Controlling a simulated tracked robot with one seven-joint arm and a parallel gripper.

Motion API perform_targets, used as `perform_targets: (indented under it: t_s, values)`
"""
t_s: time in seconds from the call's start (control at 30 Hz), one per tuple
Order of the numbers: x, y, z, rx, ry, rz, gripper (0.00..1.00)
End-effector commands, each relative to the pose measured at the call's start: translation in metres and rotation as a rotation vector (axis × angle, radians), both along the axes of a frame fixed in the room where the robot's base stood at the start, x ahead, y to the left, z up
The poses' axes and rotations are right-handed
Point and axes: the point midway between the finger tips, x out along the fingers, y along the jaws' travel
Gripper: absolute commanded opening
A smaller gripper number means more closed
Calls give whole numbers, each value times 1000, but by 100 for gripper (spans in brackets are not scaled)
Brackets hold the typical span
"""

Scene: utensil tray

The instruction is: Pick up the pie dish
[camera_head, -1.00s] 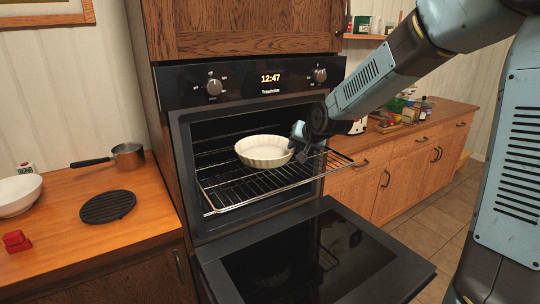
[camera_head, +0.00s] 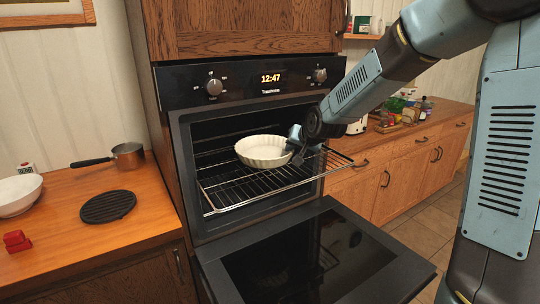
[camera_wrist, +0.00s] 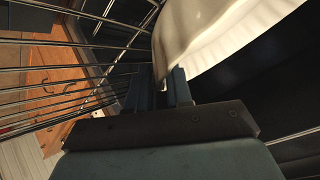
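The pie dish (camera_head: 263,151), white with a fluted side, sits on the wire rack inside the open oven. My gripper (camera_head: 296,140) is at the dish's right rim in the head view. In the wrist view the dish (camera_wrist: 215,35) fills the upper right, and its rim edge reaches down between my two fingers (camera_wrist: 160,88). The fingers stand a little apart, with a narrow gap showing between them. Whether either finger touches the rim is hard to see. The dish rests on the rack, not visibly raised.
The oven rack (camera_head: 235,193) is pulled partly out above the lowered oven door (camera_head: 310,255). The oven's side walls and control panel (camera_head: 250,82) bound the space. A counter with a saucepan (camera_head: 128,155), black trivet (camera_head: 107,206) and white bowl (camera_head: 18,193) is at left.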

Motion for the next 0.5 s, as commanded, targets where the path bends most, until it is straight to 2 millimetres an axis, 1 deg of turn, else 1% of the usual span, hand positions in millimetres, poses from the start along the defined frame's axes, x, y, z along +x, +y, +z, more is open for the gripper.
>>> perform_targets:
  t_s: [0.03,0.2,0.5]
  values:
    - [0,0,0,0,1,0,17]
    - [0,0,0,0,1,0,1]
    - [0,-1,-1,0,1,-1,0]
